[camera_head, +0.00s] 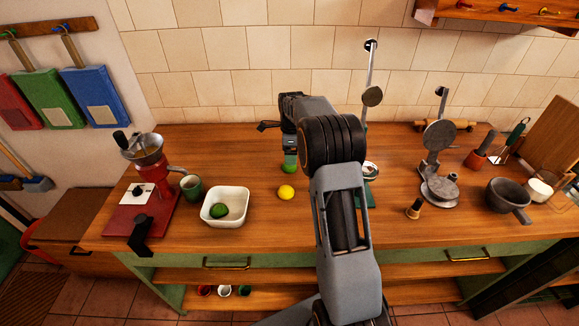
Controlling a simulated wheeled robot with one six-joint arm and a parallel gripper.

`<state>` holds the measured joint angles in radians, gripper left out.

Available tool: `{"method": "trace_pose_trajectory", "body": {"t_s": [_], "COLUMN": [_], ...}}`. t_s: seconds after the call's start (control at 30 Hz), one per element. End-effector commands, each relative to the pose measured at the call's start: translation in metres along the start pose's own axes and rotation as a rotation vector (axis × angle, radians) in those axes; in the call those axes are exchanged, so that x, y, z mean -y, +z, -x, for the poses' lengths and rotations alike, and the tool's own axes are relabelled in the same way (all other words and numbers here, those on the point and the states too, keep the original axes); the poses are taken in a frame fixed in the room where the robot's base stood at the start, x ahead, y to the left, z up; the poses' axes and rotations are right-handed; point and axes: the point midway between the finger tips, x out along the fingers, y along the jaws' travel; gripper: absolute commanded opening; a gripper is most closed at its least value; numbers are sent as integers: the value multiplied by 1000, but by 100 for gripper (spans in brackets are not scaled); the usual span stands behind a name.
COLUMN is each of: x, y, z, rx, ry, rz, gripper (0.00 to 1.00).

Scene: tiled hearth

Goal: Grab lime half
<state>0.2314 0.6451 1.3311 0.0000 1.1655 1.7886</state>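A small bright green piece (289,169), which looks like the lime half, is on the wooden counter behind the lemon. My gripper (290,160) points down right over it, and its tips hide the upper part of the green piece. I cannot tell whether the fingers are open or shut, or whether they touch it. A darker green fruit (219,211) lies in the white square bowl (238,219) to the left; its cut side, if any, is not clear.
A yellow lemon (286,192) lies just in front of the green piece. A green mug (191,187) and a red-based grinder (147,150) stand at left. A tall lever press (371,95) is close behind my arm. Bare counter (255,165) lies left of the gripper.

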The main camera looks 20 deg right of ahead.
Motion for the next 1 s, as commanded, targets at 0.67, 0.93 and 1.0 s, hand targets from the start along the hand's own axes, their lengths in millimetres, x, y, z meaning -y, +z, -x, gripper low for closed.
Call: {"method": "trace_pose_trajectory", "body": {"t_s": [0.67, 0.93, 1.0], "x": [-1, -1, -1], "y": [0, 0, 0], "z": [-56, -56, -56], "rx": [0, 0, 0], "ry": [1, 0, 0], "rz": [-2, -2, -2], "gripper": [84, 76, 69]}}
